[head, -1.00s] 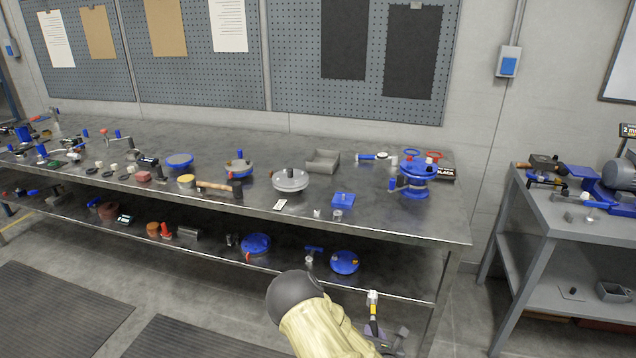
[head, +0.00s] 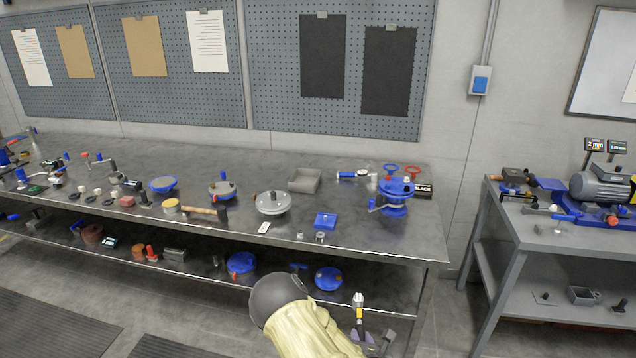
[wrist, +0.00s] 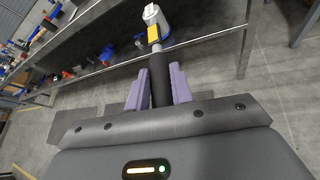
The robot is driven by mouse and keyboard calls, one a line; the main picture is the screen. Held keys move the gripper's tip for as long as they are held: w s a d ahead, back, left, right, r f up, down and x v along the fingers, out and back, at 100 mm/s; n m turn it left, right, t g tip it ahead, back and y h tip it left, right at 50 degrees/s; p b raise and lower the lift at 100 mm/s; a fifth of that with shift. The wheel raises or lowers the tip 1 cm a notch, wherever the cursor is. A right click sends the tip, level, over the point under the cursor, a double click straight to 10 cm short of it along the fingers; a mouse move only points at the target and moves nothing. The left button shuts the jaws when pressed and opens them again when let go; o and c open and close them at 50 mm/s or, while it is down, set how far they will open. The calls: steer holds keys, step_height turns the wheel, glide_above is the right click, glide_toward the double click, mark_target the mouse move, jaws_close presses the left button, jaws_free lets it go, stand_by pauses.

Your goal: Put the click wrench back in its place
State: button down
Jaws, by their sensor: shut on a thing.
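The click wrench (wrist: 159,72) has a dark handle, a yellow band and a pale silver head. In the wrist view its handle stands between the purple fingers of my gripper (wrist: 157,88), which is shut on it; the head points away from me. In the head view the wrench (head: 358,309) is upright in my gripper (head: 369,338), low in the picture in front of the long bench's right end. My arm hides part of the floor and lower shelf. I cannot tell which spot is the wrench's place.
A grey side table (head: 510,222) with a motor (head: 600,186) stands right, across a floor gap.

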steer(key=s+f, duration=0.6)
steer(key=f, duration=0.5)
steer(key=shift+f, duration=0.25)
steer(key=shift+w+a, duration=0.1)
